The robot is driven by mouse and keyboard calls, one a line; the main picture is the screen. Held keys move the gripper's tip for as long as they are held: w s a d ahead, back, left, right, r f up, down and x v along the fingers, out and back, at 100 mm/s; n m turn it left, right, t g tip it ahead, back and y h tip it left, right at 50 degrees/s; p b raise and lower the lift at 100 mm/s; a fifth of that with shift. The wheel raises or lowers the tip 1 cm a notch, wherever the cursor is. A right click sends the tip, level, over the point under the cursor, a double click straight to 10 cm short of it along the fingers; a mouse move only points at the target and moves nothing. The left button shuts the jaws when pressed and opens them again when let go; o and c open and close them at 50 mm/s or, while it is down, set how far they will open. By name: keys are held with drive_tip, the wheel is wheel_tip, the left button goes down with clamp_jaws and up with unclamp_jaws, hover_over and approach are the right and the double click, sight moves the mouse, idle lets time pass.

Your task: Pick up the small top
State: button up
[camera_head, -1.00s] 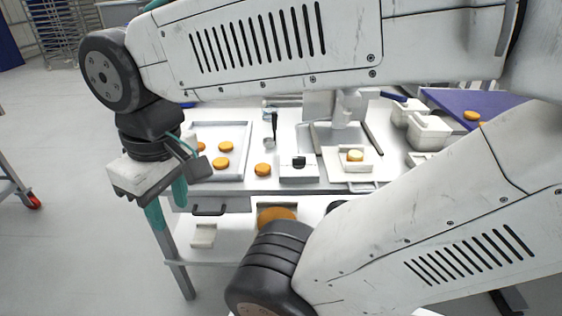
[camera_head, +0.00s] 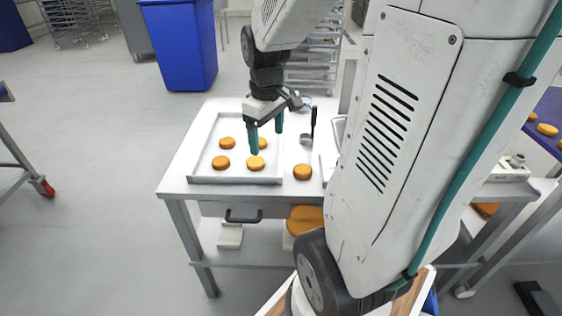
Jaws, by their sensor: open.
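Several orange-brown rounds lie in a shallow metal tray on the table: one at the back left (camera_head: 227,143), one at the front left (camera_head: 220,162) and one at the front right (camera_head: 256,163), whose upper face looks paler. Another round in the tray is partly hidden behind a finger. A further round (camera_head: 302,172) lies on the table right of the tray. I cannot tell by size which is the small top. My gripper (camera_head: 266,143) points down over the tray's right half, its teal fingers apart with nothing seen held. The nearer fingertip is just above the front-right round in the picture.
The tray (camera_head: 203,148) has a low raised rim. My arm hides the table's right part. A blue bin (camera_head: 180,45) stands behind, and a purple surface (camera_head: 550,110) with rounds is at far right.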

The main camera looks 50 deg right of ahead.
drive_tip(key=n, duration=0.1)
approach(303, 168)
drive_tip(key=shift+w+a+f+g, duration=0.25)
drive_tip(key=shift+w+a+g, duration=0.1)
drive_tip(key=shift+w, duration=0.25)
drive_tip(key=f, duration=0.8)
drive_tip(key=shift+s+d+f, duration=0.25)
drive_tip(key=shift+s+d, duration=0.1)
drive_tip(key=c, duration=0.8)
